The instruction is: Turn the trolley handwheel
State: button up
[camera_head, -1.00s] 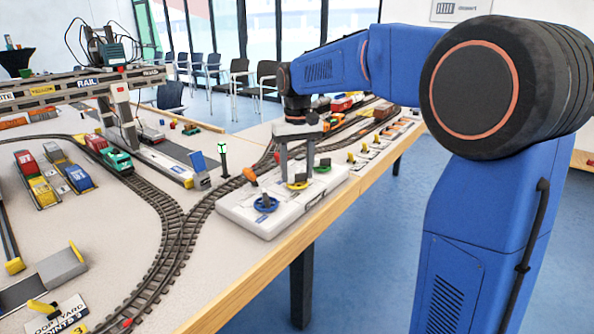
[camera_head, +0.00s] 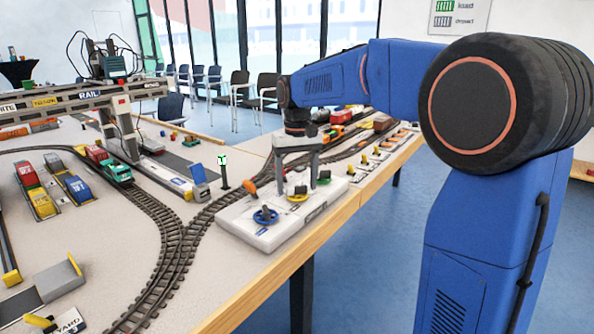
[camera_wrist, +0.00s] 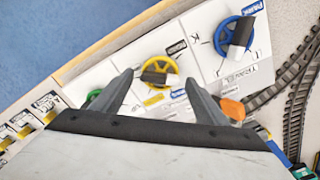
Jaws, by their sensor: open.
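A white control panel (camera_head: 235,226) on the table carries a blue handwheel (camera_head: 265,216), a yellow handwheel (camera_head: 297,197) and a green handwheel (camera_head: 323,178). An orange knob (camera_head: 249,188) stands at its back left. The panel labels are too small or blurred to tell which wheel is the trolley's. My gripper (camera_head: 297,182) points down over the panel, open and empty. In the wrist view the yellow handwheel (camera_wrist: 157,74) shows between the two fingertips. The blue handwheel (camera_wrist: 239,34) is to the upper right. My gripper partly hides the green handwheel (camera_wrist: 93,97) and the orange knob (camera_wrist: 232,108).
Curved model tracks (camera_head: 171,260) run left of the panel. A small green signal (camera_head: 223,170) stands close to its back left. Several yellow levers (camera_head: 363,158) line the table edge behind it. A grey model gantry crane (camera_head: 80,95) spans the far left.

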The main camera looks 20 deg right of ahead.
notch_tip(320, 180, up, 17)
jog(key=shift+r, duration=0.15)
dwell(0.4)
jog(key=c, duration=1)
jog(key=n, duration=0.4)
jog(key=shift+n, duration=0.3)
notch_tip(320, 180, down, 18)
jog(key=n, duration=1.3)
jog(key=shift+r, duration=0.25)
grip_shut()
